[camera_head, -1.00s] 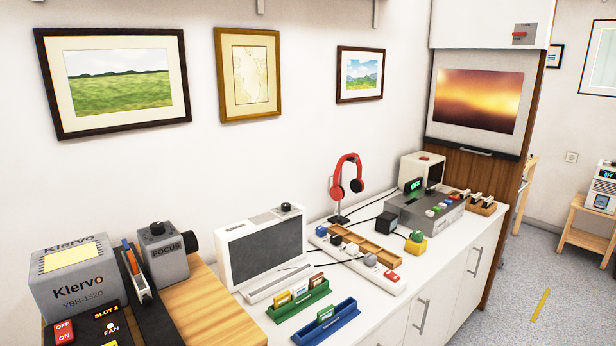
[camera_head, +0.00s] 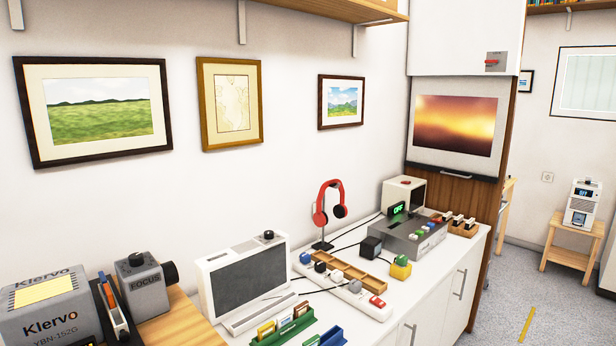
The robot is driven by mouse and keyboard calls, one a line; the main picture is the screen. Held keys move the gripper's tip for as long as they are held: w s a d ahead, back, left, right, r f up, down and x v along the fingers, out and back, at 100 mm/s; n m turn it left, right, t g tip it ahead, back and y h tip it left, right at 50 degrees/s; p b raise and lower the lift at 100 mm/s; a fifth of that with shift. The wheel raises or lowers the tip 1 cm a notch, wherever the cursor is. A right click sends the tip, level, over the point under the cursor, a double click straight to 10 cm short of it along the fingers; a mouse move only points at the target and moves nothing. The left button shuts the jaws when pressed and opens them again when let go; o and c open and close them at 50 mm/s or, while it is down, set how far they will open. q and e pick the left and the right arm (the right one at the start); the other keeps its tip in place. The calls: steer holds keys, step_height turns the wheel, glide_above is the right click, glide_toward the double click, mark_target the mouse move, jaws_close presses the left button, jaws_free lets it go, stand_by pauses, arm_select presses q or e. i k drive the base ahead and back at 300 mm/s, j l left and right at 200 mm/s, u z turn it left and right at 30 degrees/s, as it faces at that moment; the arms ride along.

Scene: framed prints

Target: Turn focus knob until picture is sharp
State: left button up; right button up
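A grey box labelled FOCUS (camera_head: 146,284) stands at the lower left on a wooden surface. A dark round knob (camera_head: 137,259) sits on its top, and a black lens-like cylinder (camera_head: 171,272) sticks out of its right side. A picture on a pale screen (camera_head: 455,125) hangs at the right, above a wooden panel. The picture is blurred: orange and yellow glow with dark red edges, no clear outlines. Neither of my grippers is in view.
A grey Klervo box (camera_head: 50,312) stands left of the FOCUS box. Right of it are a white monitor-like unit (camera_head: 245,274) with a top knob, red headphones (camera_head: 329,204) on a stand, and a grey console (camera_head: 412,234). Cables cross the white counter. Grey floor (camera_head: 500,304) lies open at the right.

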mark_target(136, 260)
steer(key=i+l+u, duration=0.25)
steer(key=u, duration=0.15)
steer(key=i+l+u, duration=0.2)
steer(key=l+u, duration=0.2)
